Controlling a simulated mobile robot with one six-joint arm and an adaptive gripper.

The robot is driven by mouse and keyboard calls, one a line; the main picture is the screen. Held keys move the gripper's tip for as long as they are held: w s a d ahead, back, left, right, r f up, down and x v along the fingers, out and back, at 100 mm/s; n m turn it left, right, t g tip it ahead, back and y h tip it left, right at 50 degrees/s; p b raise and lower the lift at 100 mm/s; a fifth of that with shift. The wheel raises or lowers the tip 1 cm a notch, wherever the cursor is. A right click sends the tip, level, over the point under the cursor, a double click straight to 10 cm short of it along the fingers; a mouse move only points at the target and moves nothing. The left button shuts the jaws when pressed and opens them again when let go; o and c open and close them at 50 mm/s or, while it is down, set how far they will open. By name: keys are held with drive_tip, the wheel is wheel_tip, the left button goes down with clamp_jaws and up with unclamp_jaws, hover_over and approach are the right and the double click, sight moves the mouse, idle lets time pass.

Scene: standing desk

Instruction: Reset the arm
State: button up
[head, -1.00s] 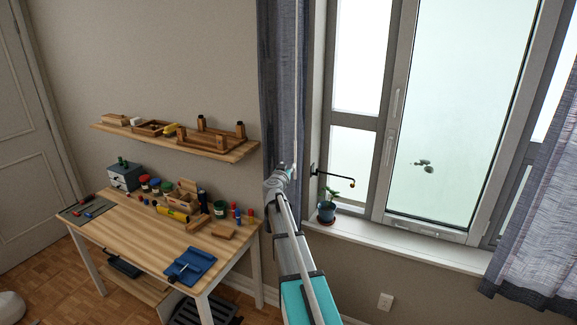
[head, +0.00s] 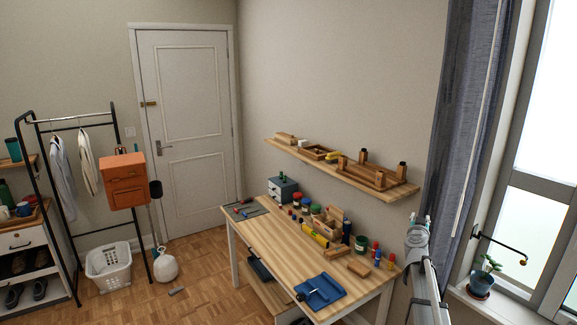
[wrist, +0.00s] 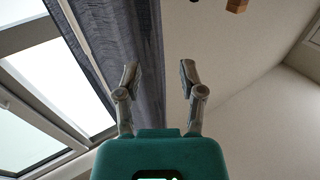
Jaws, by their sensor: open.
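My gripper (wrist: 158,78) is open and empty in the wrist view, its two grey fingers spread apart above the teal housing. Behind the fingers are the curtain, the wall and the ceiling. In the head view my arm rises at the lower right, beside the right end of the desk (head: 268,235) and in front of the curtain (head: 462,120). The gripper is small there, near the top of the arm, and its fingers are hard to make out.
A wall shelf (head: 400,197) holding wooden items hangs above the desk. A potted plant (head: 481,284) stands on the windowsill. A clothes rack, a laundry basket (head: 108,268) and a door (head: 185,120) are at left. Some floor is clear.

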drive_tip(key=s+a+f+n+g+y+b, duration=0.15)
drive_tip(key=s+a+f+n+y, duration=0.35)
drive_tip(key=a, duration=0.8)
drive_tip(key=s+a+f+n+g+y, duration=0.35)
drive_tip(key=a+f+y, duration=0.3)
drive_tip(key=a, duration=0.55)
drive_tip(key=s+a+f+m+g+h, duration=0.1)
drive_tip(key=s+f+g, duration=0.2)
drive_tip(key=s, duration=0.5)
drive_tip(key=s+a+f+m+g+h, duration=0.1)
drive_tip(key=s+f+g, duration=0.3)
drive_tip(key=s, duration=0.5)
drive_tip(key=s+a+f+m+g+h+b, duration=0.1)
drive_tip(key=s+a+f+g, duration=0.1)
drive_tip(key=s, duration=0.6)
drive_tip(key=shift+s+a+f+g, duration=0.3)
drive_tip(key=shift+f+g, duration=0.4)
drive_tip(key=shift+g, duration=0.5)
drive_tip(key=shift+d, duration=0.1)
